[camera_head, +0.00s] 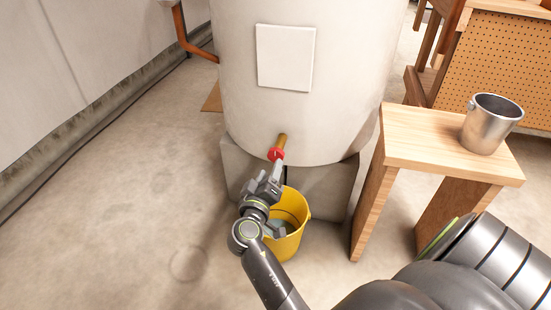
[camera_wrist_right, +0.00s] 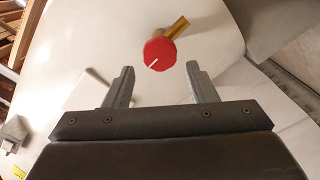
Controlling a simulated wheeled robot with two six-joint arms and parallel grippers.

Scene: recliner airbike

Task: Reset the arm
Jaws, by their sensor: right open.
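My right gripper (camera_head: 276,174) is in front of the large white tank, just below the red round knob (camera_head: 277,154) on a brass tap (camera_head: 282,140). In the right wrist view the gripper (camera_wrist_right: 160,70) is open and empty. The red knob (camera_wrist_right: 159,53) shows beyond the gap between its fingertips, with a white line on its face. I cannot tell exactly how far apart they are. My left gripper is not in view.
A yellow bucket (camera_head: 298,208) stands below the tap, partly hidden by my arm. The white tank (camera_head: 350,60) rests on a grey block (camera_head: 240,170). A wooden stool (camera_head: 425,145) on the right bears a metal bucket (camera_head: 490,124). The floor on the left is clear.

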